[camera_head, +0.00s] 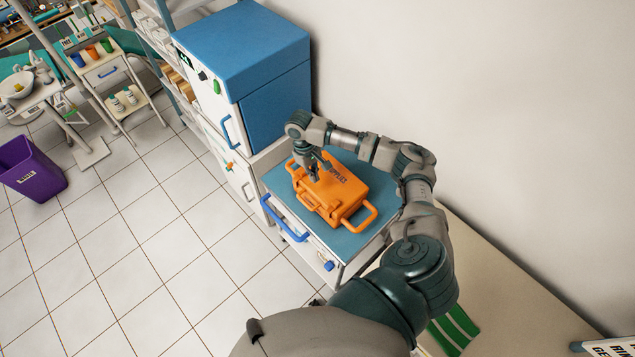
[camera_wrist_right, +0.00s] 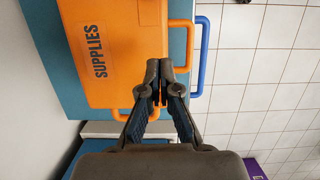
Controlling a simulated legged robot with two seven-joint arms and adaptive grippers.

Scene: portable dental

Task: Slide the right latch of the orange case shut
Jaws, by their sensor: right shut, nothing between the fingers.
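The orange case (camera_head: 348,189) lies with its lid down on a blue-topped cart, and "SUPPLIES" is printed on the lid. The case (camera_wrist_right: 105,85) fills the upper left of the right wrist view, with an orange handle loop along its right side. My right gripper (camera_head: 313,177) is over the case's left part in the head view. In the right wrist view its closed fingertips (camera_wrist_right: 160,72) are at the case's handle-side edge, with nothing held. The fingers cover part of that edge. I cannot make out the right latch or its position. My left gripper is out of view.
The cart top (camera_head: 358,242) has a narrow clear strip around the case. A blue cart handle (camera_head: 283,218) runs along its front. A blue cabinet (camera_head: 273,105) stands beyond the cart, and a white wall is on the right. Tiled floor is open at left.

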